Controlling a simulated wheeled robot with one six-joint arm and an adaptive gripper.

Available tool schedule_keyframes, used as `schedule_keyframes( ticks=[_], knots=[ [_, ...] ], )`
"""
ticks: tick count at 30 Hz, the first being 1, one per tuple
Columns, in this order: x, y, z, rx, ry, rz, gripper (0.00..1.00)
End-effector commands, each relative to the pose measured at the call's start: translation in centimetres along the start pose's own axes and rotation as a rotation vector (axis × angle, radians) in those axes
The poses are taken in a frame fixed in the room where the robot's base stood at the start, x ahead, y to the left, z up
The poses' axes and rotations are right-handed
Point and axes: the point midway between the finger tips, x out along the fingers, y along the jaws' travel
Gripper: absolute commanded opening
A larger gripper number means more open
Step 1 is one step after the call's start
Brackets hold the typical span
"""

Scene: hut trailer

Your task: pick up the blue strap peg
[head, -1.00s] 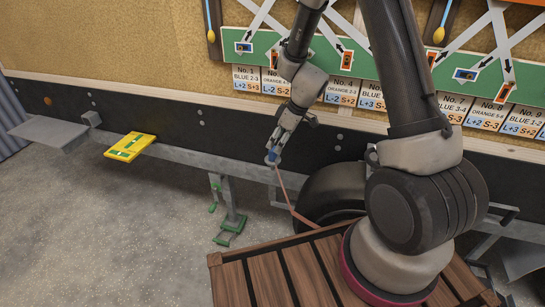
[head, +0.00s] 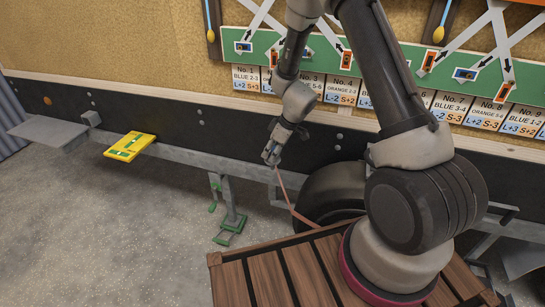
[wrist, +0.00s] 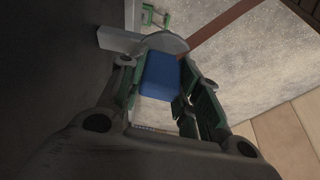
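The blue strap peg (wrist: 161,75) shows in the wrist view as a blue block between the two fingers of my gripper (wrist: 160,88). The right finger pad lies along its edge. The left finger is very close, and I cannot tell whether it touches. In the head view my gripper (head: 270,155) is tilted down at the steel rail, and its fingers mostly hide the peg. A reddish strap (head: 284,193) runs from there down to the wooden deck; it also shows in the wrist view (wrist: 219,32). Whether the peg still rests on the rail is hidden.
A green board (head: 390,72) with strap patterns and number cards hangs on the back wall. A yellow plate (head: 130,146) lies on the rail to the left. A wheel (head: 333,190) and the slatted deck (head: 235,280) are close by. Grey floor at left is free.

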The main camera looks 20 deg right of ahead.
Motion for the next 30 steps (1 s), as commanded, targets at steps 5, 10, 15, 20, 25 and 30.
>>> schedule_keyframes(
  ticks=[5,10,15,20,25,30],
  knots=[
    [0.0,0.0,0.0,0.0,0.0,0.0,0.07],
    [-0.6,0.0,-0.3,-0.001,0.002,0.001,0.07],
    [-3.4,0.0,-1.6,-0.004,0.004,0.003,0.07],
    [-6.6,0.1,-2.8,-0.004,0.003,0.003,0.07],
    [-8.7,0.0,-3.6,-0.002,0.002,0.001,0.07],
    [-9.3,0.0,-3.9,-0.001,0.0,0.0,0.07]
  ],
)
